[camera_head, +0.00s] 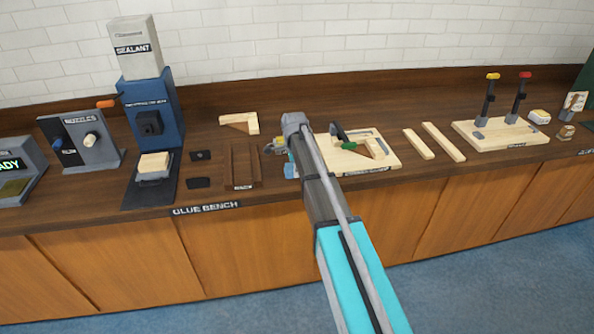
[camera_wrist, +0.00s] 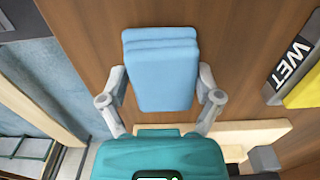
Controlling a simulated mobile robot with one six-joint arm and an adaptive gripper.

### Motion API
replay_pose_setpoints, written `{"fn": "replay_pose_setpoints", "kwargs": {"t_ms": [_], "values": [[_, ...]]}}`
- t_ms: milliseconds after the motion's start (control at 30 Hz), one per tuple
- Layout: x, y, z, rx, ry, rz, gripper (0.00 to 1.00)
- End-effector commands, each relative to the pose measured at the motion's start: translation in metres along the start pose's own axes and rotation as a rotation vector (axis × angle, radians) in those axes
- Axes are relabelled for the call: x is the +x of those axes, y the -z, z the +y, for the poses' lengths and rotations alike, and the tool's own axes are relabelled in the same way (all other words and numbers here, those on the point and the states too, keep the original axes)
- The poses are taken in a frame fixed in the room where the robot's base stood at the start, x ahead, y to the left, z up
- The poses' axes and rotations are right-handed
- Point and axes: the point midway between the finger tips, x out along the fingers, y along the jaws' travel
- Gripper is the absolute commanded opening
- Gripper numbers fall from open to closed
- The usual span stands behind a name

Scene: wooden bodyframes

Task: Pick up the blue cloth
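The blue cloth (camera_wrist: 162,70) is a folded, layered light-blue pad in the middle of the wrist view, above the brown bench top. My gripper (camera_wrist: 162,80) has its two grey fingers spread, one on each side of the cloth and very near its edges. I cannot tell whether the fingertips touch it. In the head view, my gripper (camera_head: 290,150) is over the bench at the middle, and a little of the blue cloth (camera_head: 290,170) shows beside it; my arm hides the rest.
A wooden board with a clamp (camera_head: 375,160) stands just right of my gripper. A dark wooden fixture (camera_head: 242,167) is to the left. In the wrist view, a tray labelled WET (camera_wrist: 295,60) with something yellow lies to the right. The bench's front edge is close.

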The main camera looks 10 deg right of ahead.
Motion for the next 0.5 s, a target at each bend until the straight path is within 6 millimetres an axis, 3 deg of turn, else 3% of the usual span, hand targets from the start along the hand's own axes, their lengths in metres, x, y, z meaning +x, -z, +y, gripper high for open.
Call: {"fn": "replay_pose_setpoints", "kwargs": {"t_ms": [500], "values": [[-0.0035, 0.0001, -0.0001, 0.000, 0.000, 0.000, 0.45]]}}
